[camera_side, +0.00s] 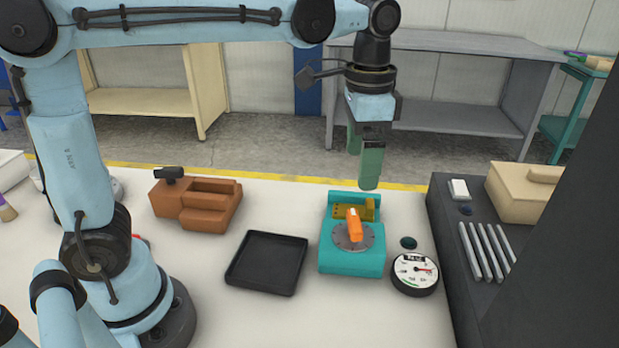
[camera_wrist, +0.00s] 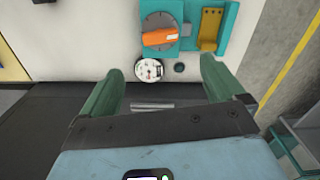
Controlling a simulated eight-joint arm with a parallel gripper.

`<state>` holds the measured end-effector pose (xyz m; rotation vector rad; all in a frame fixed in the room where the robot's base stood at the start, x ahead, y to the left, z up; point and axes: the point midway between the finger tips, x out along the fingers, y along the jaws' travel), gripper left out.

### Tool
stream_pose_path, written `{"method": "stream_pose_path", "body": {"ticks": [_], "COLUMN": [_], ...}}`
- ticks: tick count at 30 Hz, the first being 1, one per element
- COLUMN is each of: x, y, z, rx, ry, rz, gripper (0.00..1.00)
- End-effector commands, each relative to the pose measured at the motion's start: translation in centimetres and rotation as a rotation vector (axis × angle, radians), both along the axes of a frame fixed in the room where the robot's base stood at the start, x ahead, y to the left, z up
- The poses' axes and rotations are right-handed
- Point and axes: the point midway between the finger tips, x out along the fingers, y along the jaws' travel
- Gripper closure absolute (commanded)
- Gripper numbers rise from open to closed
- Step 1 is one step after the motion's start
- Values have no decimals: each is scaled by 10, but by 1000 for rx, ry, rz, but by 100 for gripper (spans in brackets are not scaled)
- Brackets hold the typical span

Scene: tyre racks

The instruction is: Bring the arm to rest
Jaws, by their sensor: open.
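My gripper (camera_side: 364,168) hangs from my light blue arm, pointing down, above the back of the white table. In the side view it is above and behind the teal device with an orange knob (camera_side: 353,222). In the wrist view its two green fingers (camera_wrist: 158,88) are spread wide apart, with nothing between them in their grip. It touches nothing that I can see. The teal device also shows at the top of the wrist view (camera_wrist: 190,40), beyond the fingers.
A round gauge (camera_side: 414,272) and a small dark knob (camera_side: 408,243) sit right of the device. A black tray (camera_side: 266,262) and a brown block (camera_side: 196,204) are left. A dark raised surface with a tan box (camera_side: 522,190) and silver bars (camera_side: 486,250) stands right.

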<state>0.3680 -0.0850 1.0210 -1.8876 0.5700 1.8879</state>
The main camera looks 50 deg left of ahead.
Motion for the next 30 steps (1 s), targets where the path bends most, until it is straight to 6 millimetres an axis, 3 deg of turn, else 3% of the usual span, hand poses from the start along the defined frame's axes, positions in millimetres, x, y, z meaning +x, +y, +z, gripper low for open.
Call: {"method": "stream_pose_path", "body": {"ticks": [5,11,21,30], "x": [-2,-20,-60,-77], "y": [3,25,67,84], "z": [-1,-9,-46,-70], "rx": [-3,-34,-124,-178], "ry": [-16,-140,-441,-594], "rz": [16,138,424,559], "gripper": [4,4,4,4]}}
